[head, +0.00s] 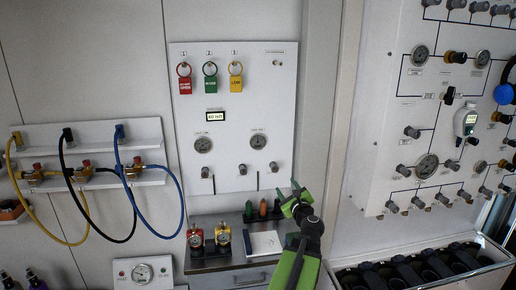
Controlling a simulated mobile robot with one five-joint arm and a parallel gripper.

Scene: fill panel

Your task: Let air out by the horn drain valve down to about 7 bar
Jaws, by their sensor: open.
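My gripper (294,194) is green and open, in front of the lower right corner of the white middle panel (268,95). Nothing shows between its fingers. The panel carries a left round gauge (203,145), a right round gauge (258,141) and a small lit display (215,116). Along its lower edge are a left knob (205,172), a thin stem (239,169) and a right knob (274,167). The gripper is right of and below the right knob, apart from it in the picture. Labels and needle readings are too small to read, so I cannot tell which is the horn drain valve.
Red (185,85), green (210,82) and yellow (236,82) tags hang above. A metal bench (205,262) below holds small instruments. Yellow, black and blue hoses (180,195) hang at left. A larger valve panel (390,150) stands at right, above an open case (430,275).

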